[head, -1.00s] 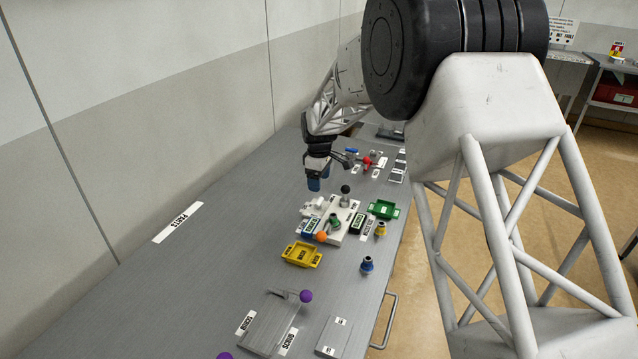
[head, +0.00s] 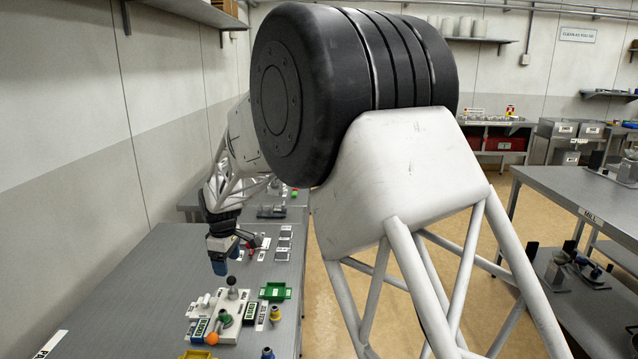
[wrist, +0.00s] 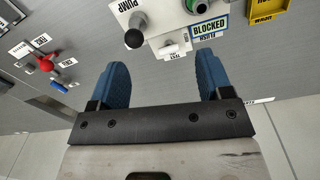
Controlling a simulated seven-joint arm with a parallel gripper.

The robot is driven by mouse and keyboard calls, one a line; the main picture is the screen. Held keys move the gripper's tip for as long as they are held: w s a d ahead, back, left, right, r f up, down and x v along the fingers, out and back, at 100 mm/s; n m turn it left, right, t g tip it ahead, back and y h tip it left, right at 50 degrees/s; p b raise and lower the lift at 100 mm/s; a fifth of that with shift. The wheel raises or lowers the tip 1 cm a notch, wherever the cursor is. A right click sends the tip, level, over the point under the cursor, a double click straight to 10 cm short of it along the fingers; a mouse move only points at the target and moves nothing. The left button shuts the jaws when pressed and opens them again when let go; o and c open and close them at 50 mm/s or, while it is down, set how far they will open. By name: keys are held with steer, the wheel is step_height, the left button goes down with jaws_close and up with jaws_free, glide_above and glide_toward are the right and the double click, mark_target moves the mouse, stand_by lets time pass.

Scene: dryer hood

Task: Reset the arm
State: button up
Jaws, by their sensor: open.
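My gripper (head: 219,262) hangs at the end of my arm above the grey bench (head: 130,285), behind the white pump fixture (head: 237,306). In the wrist view my gripper (wrist: 160,85) shows two blue fingers spread apart with nothing between them. The white fixture (wrist: 168,25), marked PUMP and BLOCKED, lies beyond the fingertips, apart from them. A black ball knob (wrist: 134,39) stands on it. My upper arm covers part of the head view.
A green tray (head: 275,292), an orange ball (head: 212,338) and a yellow tray (head: 195,354) are near the fixture. A red-handled valve (wrist: 47,62) is at left in the wrist view. Another bench (head: 590,200) stands at right, with open floor between.

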steer(key=s+d+r+m, duration=0.3)
steer(key=s+d+r, duration=0.25)
steer(key=d, duration=0.35)
steer(key=s+d+r+m+t, duration=0.15)
steer(key=s+d+r, duration=0.35)
steer(key=d, duration=0.5)
steer(key=s+d+r+m+g, duration=0.1)
steer(key=s+d+r+m, duration=0.25)
steer(key=s+d, duration=0.4)
steer(key=s+d+m, duration=0.2)
steer(key=s+d, duration=0.4)
steer(key=s, duration=0.3)
steer(key=s+d+f+m+t, duration=0.1)
steer(key=s+d+m, duration=0.2)
steer(key=s+d, duration=0.3)
steer(key=s+d+f+m, duration=0.1)
steer(key=s+d+m, duration=0.2)
steer(key=s+d, duration=0.3)
steer(key=s, duration=0.5)
steer(key=shift+s+t, duration=0.35)
steer(key=shift+s, duration=0.05)
